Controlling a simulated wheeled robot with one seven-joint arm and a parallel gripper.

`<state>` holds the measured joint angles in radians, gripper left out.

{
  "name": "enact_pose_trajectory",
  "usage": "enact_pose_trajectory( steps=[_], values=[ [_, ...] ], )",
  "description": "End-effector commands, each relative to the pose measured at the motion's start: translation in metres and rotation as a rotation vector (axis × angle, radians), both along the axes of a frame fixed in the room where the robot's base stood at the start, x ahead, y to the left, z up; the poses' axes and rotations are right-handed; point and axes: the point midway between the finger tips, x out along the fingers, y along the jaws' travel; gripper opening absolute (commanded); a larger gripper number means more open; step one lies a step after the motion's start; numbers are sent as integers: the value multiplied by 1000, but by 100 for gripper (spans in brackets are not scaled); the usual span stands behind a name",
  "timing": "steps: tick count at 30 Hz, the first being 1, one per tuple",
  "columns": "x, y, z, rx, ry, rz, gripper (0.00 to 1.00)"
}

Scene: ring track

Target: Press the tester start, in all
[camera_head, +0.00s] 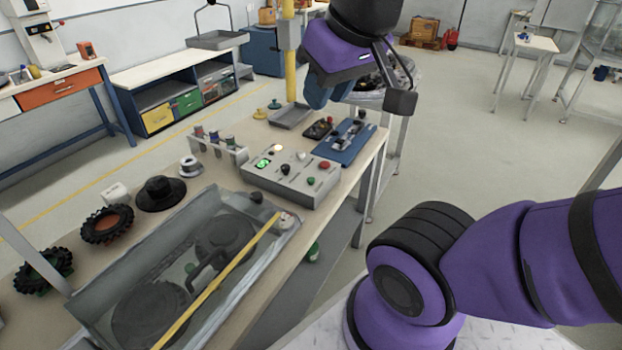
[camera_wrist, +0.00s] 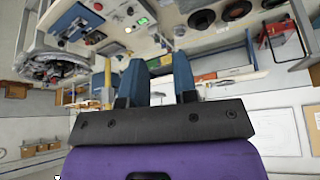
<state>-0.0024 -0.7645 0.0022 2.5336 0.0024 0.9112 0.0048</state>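The tester is a grey box (camera_head: 286,181) on the workbench in the middle of the head view. Which control is the start is not clear. In the head view, my gripper (camera_head: 319,92) hangs above the bench's far end, apart from the tester.
A blue fixture (camera_head: 345,142) stands right beyond the tester, with a grey tray (camera_head: 290,116) behind. A yellow post (camera_head: 291,75) rises beside my gripper. Small spools stand left of the tester.

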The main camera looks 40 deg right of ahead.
Motion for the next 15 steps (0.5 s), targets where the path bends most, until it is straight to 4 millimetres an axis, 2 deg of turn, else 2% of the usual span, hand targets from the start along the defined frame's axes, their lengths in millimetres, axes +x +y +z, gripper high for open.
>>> enact_pose_trajectory(
  steps=[1,3,15],
  values=[
    [0,0,0,0,0,0,16],
    [0,0,0,0,0,0,0],
    [0,0,0,0,0,0,0]
  ],
)
